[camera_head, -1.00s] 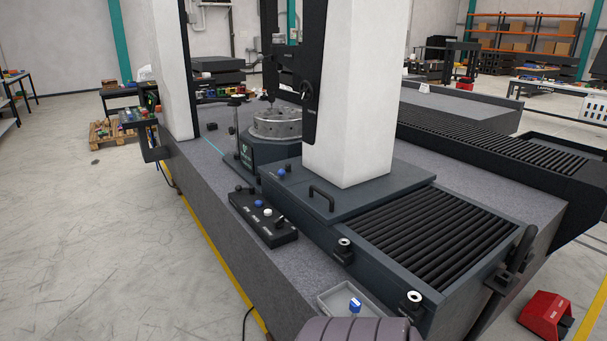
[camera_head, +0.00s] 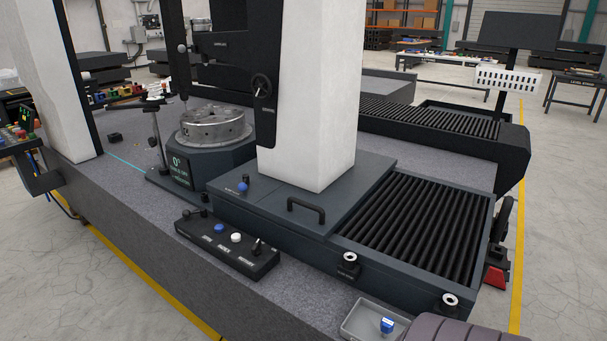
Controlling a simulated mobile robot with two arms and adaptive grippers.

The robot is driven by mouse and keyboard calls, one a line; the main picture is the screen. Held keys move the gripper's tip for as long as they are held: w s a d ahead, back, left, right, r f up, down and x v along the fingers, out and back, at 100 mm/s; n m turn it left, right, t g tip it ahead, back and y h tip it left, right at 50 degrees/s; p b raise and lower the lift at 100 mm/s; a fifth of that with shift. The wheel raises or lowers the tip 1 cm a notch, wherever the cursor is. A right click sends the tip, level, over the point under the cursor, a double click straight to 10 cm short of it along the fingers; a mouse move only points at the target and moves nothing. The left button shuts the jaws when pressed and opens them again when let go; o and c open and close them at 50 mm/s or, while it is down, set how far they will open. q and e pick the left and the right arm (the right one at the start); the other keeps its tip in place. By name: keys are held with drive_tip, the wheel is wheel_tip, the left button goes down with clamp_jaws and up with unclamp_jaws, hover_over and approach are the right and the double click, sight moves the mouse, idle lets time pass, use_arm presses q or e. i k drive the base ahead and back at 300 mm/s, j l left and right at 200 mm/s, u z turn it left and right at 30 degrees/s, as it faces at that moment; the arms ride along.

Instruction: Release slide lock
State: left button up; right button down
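A dark slide carriage (camera_head: 270,212) carries a white column (camera_head: 318,100) on the granite bed. On its top are a blue knob (camera_head: 243,187) with a small label too small to read and a black bar handle (camera_head: 306,208). A black control box (camera_head: 228,247) lies in front, with a blue button (camera_head: 219,228), a white button (camera_head: 236,238) and a small black lever (camera_head: 257,246). Which part is the slide lock cannot be told from the labels. Neither of my grippers is in view.
A ribbed black bellows (camera_head: 415,228) runs right of the carriage. Two round-topped fittings (camera_head: 350,259) (camera_head: 450,302) sit along its front. A grey tray (camera_head: 358,320) holds a blue-topped item (camera_head: 387,325). A rotary table (camera_head: 212,126) stands behind left. Floor at lower left is clear.

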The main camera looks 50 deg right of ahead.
sight(242, 187)
drive_tip(key=i+l+z, duration=0.1)
drive_tip(key=i+z, duration=0.55)
drive_tip(key=z, duration=0.15)
drive_tip(key=i+j+z, duration=0.1)
drive_tip(key=i+z, duration=0.3)
drive_tip(key=k, duration=0.1)
